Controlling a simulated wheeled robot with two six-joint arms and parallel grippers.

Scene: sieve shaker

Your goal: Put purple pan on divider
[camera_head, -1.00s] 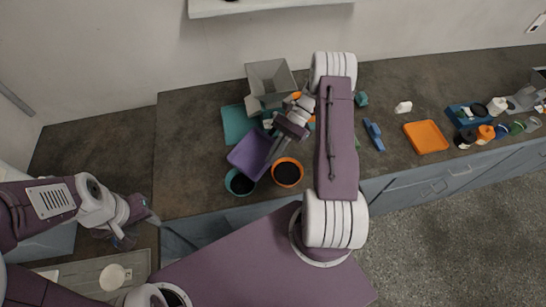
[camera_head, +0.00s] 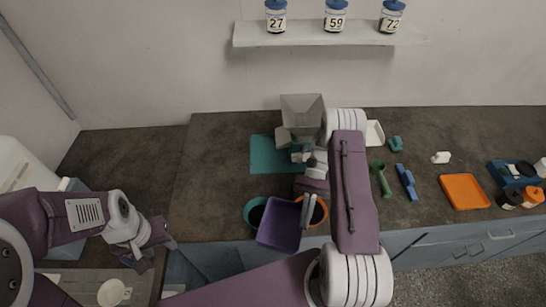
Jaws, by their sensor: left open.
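The purple pan (camera_head: 277,236) is tilted at the counter's front edge, in front of a teal bowl and an orange bowl. My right gripper (camera_head: 304,212) reaches down at its right rim and appears shut on it; the contact is small and partly hidden by my wrist. A grey hopper-like box (camera_head: 302,108), which seems to be the divider, stands at the back of the counter behind my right wrist, its lower part partly hidden. My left gripper (camera_head: 170,242) is open and empty at the left, away from the pan.
The teal bowl (camera_head: 248,210) and orange bowl (camera_head: 322,212) hold dark material. A green scoop (camera_head: 380,178), a blue tool (camera_head: 406,182) and an orange tray (camera_head: 465,192) lie right. The counter left of the mat is clear.

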